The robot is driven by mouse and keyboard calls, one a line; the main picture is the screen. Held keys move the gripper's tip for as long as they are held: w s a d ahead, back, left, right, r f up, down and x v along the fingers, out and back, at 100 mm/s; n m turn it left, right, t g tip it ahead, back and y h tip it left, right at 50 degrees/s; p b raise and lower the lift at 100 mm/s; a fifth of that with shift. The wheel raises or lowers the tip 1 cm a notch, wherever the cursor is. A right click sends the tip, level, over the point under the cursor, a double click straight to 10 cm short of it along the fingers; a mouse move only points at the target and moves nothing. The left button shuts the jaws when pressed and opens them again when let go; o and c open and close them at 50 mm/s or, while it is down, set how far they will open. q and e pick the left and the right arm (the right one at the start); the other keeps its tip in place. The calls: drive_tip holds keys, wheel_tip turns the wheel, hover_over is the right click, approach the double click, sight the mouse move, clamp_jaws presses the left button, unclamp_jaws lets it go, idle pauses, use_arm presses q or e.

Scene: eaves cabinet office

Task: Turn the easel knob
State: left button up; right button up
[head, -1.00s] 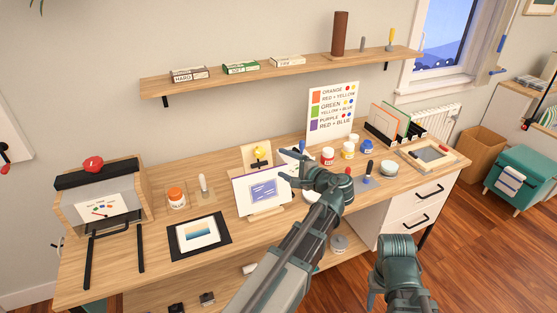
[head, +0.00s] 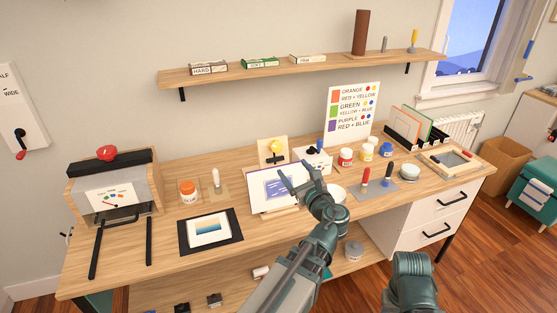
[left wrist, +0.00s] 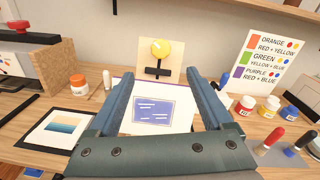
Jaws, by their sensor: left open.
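The yellow easel knob (head: 277,146) is on an upright light-wood board (head: 266,158), above a small black bar. It also shows in the left wrist view (left wrist: 160,48), just past the gap between the fingertips. A white sheet with a blue-violet panel (head: 266,202) leans on a low wooden stand in front of the board and hides its lower part. My left gripper (head: 297,167) is open and empty, over the sheet's right side, short of the knob and not touching it. Only a teal joint of my right arm (head: 411,272) shows; its gripper is not visible.
An orange-lidded jar (head: 188,192) and a framed picture (head: 210,231) are on the left. A shelf (head: 300,72) hangs above.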

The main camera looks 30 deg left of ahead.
sight(278, 149)
use_arm(q)
drive_tip(key=w+a+m, duration=0.1)
drive_tip(key=w+a, duration=0.1)
drive_tip(key=a, duration=0.1)
drive_tip(key=w+a+m, duration=0.1)
drive_tip(key=w+a, duration=0.2)
drive_tip(key=a, duration=0.1)
drive_tip(key=w+a+m+t, duration=0.1)
drive_tip(key=w+a, duration=0.2)
drive_tip(key=shift+w+a+f+b, duration=0.15)
drive_tip(key=shift+a+f+b, duration=0.05)
drive_tip(key=shift+f+b, duration=0.1)
idle(0.4)
clamp_jaws()
idle(0.3)
